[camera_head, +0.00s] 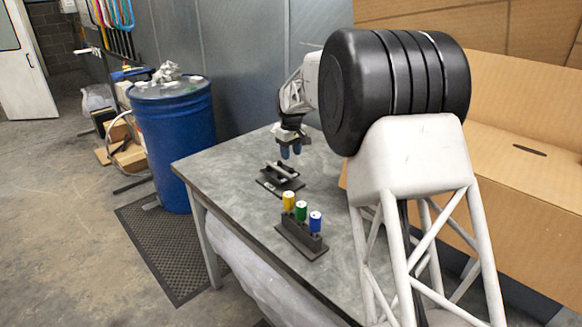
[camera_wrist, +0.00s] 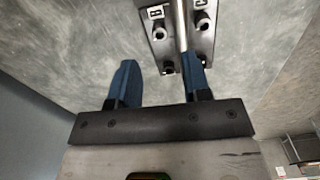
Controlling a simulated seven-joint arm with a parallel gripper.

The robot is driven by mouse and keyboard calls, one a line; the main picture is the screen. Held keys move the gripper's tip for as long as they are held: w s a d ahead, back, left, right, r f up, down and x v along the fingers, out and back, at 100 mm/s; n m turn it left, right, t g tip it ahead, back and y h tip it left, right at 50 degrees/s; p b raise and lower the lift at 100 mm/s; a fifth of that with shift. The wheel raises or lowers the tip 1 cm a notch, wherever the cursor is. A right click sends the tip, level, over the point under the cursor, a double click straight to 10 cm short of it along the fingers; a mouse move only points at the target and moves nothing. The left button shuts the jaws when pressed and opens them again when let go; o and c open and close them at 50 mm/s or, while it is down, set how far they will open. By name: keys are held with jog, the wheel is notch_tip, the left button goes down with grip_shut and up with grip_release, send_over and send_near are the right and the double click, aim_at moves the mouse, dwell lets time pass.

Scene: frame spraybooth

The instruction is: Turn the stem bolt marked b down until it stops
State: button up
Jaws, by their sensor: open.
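A dark plate fixture (camera_head: 266,184) lies on the grey table; it also shows at the top of the wrist view (camera_wrist: 180,50). It carries white labels B (camera_wrist: 155,13) and C and several dark bolts, with a pale bar along its middle. The bolt beside label B (camera_wrist: 158,31) stands at the plate's left edge; its height is hard to judge. My gripper (camera_head: 291,153) is above the fixture's far side. In the wrist view, its blue fingers (camera_wrist: 160,68) are apart with nothing between them, the right finger overlapping the plate's near end.
A dark holder (camera_head: 300,241) with yellow, green and blue capped cylinders stands on the table (camera_head: 225,162) nearer the head camera. A blue drum (camera_head: 178,140) stands left of the table. A large cardboard box (camera_head: 520,110) is at the right. The table's left part is clear.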

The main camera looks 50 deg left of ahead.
aim_at(291, 171)
jog(key=shift+f, duration=3.1)
grip_shut()
